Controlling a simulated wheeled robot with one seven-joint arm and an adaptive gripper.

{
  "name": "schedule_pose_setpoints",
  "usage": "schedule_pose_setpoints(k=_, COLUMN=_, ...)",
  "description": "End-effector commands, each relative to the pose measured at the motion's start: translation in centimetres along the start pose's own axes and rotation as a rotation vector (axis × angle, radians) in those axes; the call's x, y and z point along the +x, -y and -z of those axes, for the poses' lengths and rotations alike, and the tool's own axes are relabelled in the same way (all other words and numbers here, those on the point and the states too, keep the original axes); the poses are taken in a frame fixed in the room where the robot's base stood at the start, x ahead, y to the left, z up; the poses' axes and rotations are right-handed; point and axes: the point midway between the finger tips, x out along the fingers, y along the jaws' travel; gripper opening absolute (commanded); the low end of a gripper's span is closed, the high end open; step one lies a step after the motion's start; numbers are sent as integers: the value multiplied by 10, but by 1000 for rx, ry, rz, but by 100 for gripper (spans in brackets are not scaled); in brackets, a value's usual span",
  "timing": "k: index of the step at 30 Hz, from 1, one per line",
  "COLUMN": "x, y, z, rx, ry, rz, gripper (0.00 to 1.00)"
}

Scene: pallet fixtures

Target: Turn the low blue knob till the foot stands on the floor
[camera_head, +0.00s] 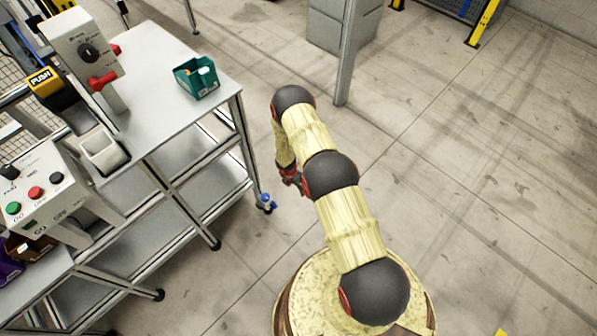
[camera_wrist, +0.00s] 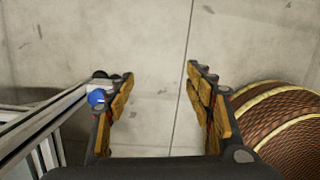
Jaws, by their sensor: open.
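The low blue knob (camera_head: 266,199) sits at the foot of the table's near right leg, close to the floor. It also shows in the wrist view (camera_wrist: 96,98), just left of my left finger and partly next to it. My gripper (camera_wrist: 160,75) is open and empty, with floor between its fingers. In the head view my gripper (camera_head: 294,181) is low beside the table leg, right of and above the knob, and largely hidden by my arm. The foot (camera_head: 267,209) is small and dark below the knob; whether it touches the floor I cannot tell.
The grey table (camera_head: 150,65) carries a teal bin (camera_head: 196,78) and control boxes with a red handle (camera_head: 102,80). Its metal frame and lower shelf (camera_head: 205,190) stand left of my gripper. A grey post (camera_head: 347,55) stands behind. The floor at right is clear.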

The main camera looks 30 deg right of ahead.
Motion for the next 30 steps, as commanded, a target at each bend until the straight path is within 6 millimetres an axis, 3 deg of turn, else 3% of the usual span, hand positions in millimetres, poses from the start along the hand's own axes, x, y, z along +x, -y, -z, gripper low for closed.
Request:
schedule_pose_setpoints(k=12, x=-72, y=16, z=-21, rx=352, ry=41, rz=71, gripper=53)
schedule_pose_setpoints(k=18, x=-98, y=21, z=-27, rx=466, ry=55, rz=90, gripper=53)
schedule_pose_setpoints(k=30, x=-111, y=24, z=-29, rx=530, ry=62, rz=100, gripper=53)
